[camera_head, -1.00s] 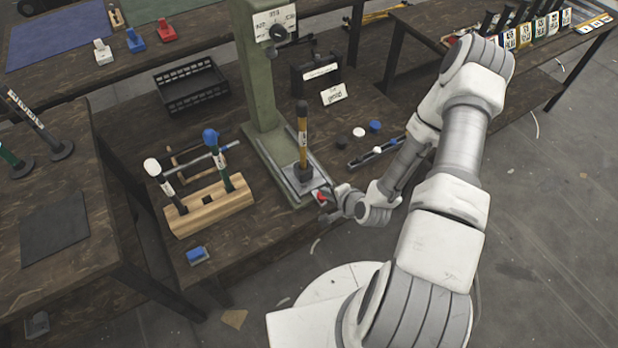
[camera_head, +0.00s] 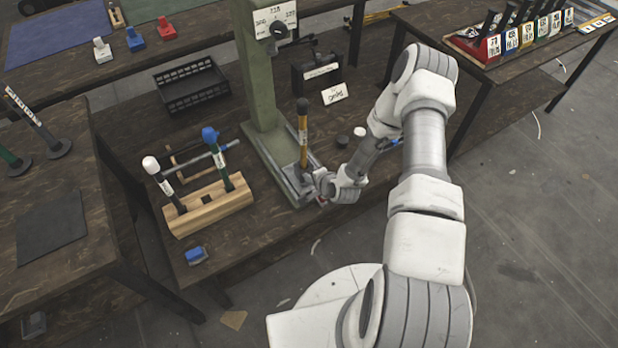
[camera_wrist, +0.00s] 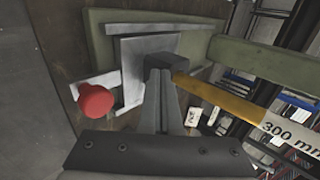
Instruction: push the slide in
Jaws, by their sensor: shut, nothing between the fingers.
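The green press (camera_head: 258,75) stands on the bench. Its grey metal slide (camera_wrist: 138,62) lies over the green base (camera_wrist: 104,30) in the wrist view. A red knob (camera_wrist: 95,102) sits at the slide's outer end, on a pale metal strip. A yellow rod marked 300 mm (camera_head: 303,132) stands upright on a dark block (camera_wrist: 178,70) on the slide. My gripper (camera_wrist: 160,76) is shut and empty, its tips at the dark block; I cannot tell whether they touch it.
A wooden block (camera_head: 208,208) holding white-topped and blue-topped tools stands left of the press. A blue piece (camera_head: 196,255) lies near the bench's front edge. A black crate (camera_head: 190,85) and a black box (camera_head: 318,75) with a card stand behind. Open floor lies to the right.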

